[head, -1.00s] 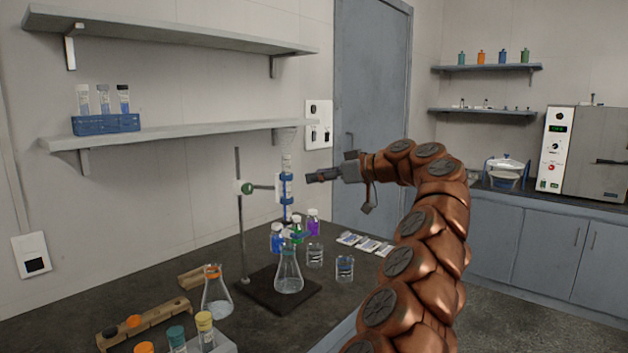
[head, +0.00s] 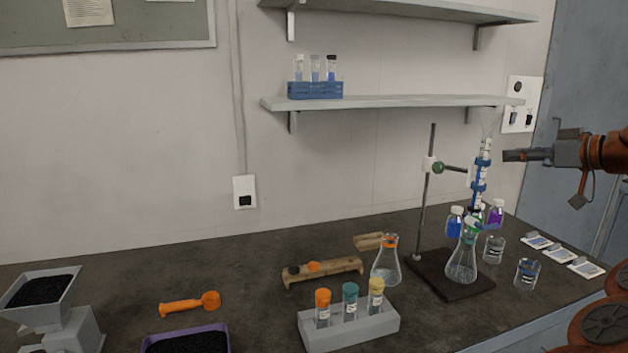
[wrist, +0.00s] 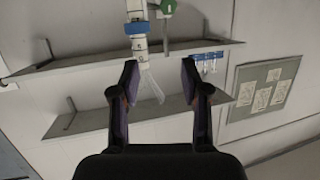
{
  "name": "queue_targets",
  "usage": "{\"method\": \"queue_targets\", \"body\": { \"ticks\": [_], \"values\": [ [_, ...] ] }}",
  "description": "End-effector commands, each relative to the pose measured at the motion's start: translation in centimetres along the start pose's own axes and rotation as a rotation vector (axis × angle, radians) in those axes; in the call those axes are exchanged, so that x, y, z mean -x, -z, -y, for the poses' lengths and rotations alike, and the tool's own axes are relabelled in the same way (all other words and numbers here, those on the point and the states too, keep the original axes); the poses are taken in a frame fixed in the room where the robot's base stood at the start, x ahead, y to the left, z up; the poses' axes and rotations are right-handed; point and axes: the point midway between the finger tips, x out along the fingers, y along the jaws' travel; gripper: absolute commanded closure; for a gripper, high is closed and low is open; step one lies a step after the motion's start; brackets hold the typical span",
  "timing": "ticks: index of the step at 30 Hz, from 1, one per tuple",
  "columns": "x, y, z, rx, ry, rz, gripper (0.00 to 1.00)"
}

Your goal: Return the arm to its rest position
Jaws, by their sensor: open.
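My gripper (head: 510,156) is at the right of the head view, raised above the bench. It points left toward the upper part of the burette (head: 481,175), which stands upright in a clamp on a stand (head: 427,190). In the wrist view the two fingers (wrist: 160,72) are apart with nothing held between them. The burette (wrist: 136,28) shows there beyond the fingertips, near the top. I cannot tell the exact gap between fingertips and burette. Part of my arm is cut off by the right edge of the head view.
Under the burette are a conical flask (head: 461,262), small bottles and beakers (head: 527,273). A grey tube rack (head: 349,330), an orange-capped flask (head: 386,265) and an orange scoop (head: 190,304) are further left. A wall shelf (head: 400,101) is behind. Open air surrounds the gripper's right side.

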Motion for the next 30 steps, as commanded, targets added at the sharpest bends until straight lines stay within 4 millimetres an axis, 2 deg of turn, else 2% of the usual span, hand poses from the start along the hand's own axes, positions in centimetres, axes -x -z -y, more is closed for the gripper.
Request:
{"method": "queue_targets", "body": {
  "ticks": [1,6,10,15,23,30],
  "values": [
    [-0.8,0.8,1.7,-0.014,0.036,0.011,0.54],
    [-4.3,2.1,8.6,-0.077,0.166,0.092,0.54],
    [-6.2,2.2,14.2,-0.115,0.246,0.176,0.54],
    [-7.6,1.3,21.4,-0.156,0.317,0.305,0.54],
    [-7.6,-2.7,31.4,-0.198,0.36,0.543,0.54],
    [-5.4,-8.4,38.4,-0.225,0.313,0.768,0.54]
  ]
}}
